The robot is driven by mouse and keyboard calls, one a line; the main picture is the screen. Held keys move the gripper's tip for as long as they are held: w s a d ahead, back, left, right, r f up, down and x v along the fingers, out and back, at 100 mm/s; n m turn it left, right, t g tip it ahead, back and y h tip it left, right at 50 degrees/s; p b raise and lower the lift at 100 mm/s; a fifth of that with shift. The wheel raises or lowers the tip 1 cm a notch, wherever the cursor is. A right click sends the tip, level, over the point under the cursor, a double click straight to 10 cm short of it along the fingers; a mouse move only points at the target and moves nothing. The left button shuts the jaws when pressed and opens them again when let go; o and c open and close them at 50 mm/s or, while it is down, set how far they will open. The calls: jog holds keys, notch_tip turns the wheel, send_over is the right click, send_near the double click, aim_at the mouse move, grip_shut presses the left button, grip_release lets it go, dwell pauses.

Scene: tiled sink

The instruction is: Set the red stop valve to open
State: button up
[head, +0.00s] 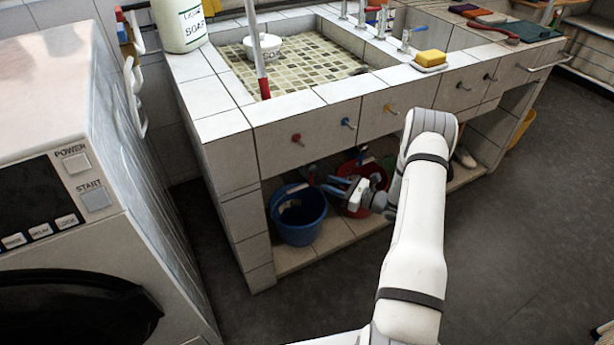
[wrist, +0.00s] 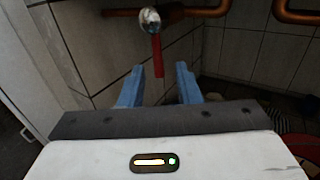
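The red stop valve shows in the wrist view as a red lever (wrist: 157,55) hanging down from a round metal body (wrist: 149,20) on a copper pipe (wrist: 190,11). The lever points across the pipe's run. My gripper (wrist: 159,68) is open, with one blue finger on each side of the lever's lower end. No finger visibly touches the lever. In the head view my gripper (head: 333,186) is under the sink counter, above the buckets. The valve is too small and dark there to make out clearly.
A blue bucket (head: 298,215) and a red bucket (head: 364,197) stand on the shelf below. A tiled wall (wrist: 105,45) is close on the left in the wrist view.

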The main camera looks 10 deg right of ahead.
aim_at(311, 186)
jog(key=b+x, duration=0.1)
jog(key=x, duration=0.6)
jog(key=shift+a+r, duration=0.1)
jog(key=shift+a, duration=0.25)
grip_shut()
